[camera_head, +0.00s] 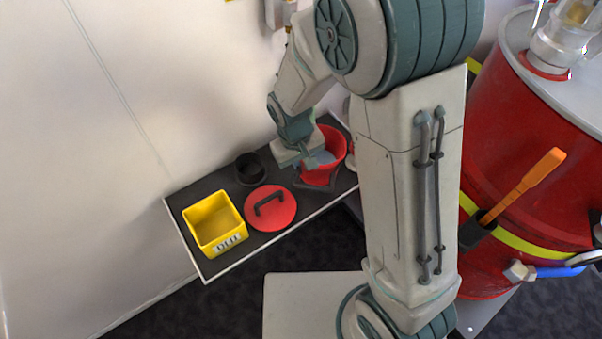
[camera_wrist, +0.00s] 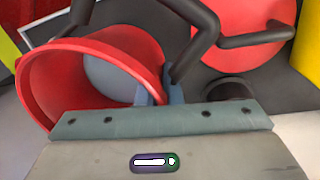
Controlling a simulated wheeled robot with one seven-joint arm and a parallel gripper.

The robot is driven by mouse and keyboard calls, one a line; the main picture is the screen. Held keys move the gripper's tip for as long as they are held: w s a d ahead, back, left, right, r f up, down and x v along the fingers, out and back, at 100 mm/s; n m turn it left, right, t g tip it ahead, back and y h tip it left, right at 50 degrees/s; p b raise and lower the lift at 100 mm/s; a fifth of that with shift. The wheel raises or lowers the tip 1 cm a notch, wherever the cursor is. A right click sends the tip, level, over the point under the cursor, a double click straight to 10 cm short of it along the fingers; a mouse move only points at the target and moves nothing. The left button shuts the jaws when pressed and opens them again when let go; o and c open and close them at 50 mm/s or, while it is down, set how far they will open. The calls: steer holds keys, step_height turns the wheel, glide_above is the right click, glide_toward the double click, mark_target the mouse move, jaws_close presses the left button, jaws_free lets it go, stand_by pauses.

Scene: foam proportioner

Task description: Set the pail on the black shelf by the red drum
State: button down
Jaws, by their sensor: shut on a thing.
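The red pail (camera_head: 330,142) is at the right part of the black shelf (camera_head: 262,238), partly behind my arm. In the wrist view the pail (camera_wrist: 45,80) lies at the left, its wide mouth showing a blue-grey inside. My gripper (camera_head: 318,160) is shut on the pail's rim; the fingers (camera_wrist: 158,93) show at the rim's right side in the wrist view. Dark bars of a black frame (camera_head: 318,185) show around the pail's lower part. I cannot tell whether the pail's bottom touches the frame or shelf. The red drum (camera_head: 520,130) stands at the right.
On the shelf are a red lid (camera_head: 283,210) with a black handle, a yellow labelled box (camera_head: 212,212) and a black cup (camera_head: 250,168) near the wall. An orange-handled tool (camera_head: 525,185) sits in a holder on the drum. My arm hides the shelf's right end.

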mark_target(302, 177)
steer(key=shift+f+b, duration=0.4)
steer(key=shift+f, duration=1.5)
steer(key=shift+f, duration=0.1)
steer(key=c, duration=1.6)
jaws_free()
step_height(302, 177, up, 12)
steer(key=a+p, duration=0.1)
steer(key=p, duration=0.1)
steer(key=s+d+r+m, duration=0.1)
steer(key=s+d+r, duration=0.2)
steer(key=s+d, duration=0.1)
steer(key=s+d+r+m, duration=0.2)
steer(key=s+d+r, duration=0.1)
steer(key=d, duration=0.3)
steer(key=s+d+r+m+t+y, duration=0.1)
steer(key=s+d+r+m, duration=0.1)
steer(key=s+d, duration=0.3)
steer(key=shift+s+d+r, duration=0.15)
steer(key=shift+r, duration=0.35)
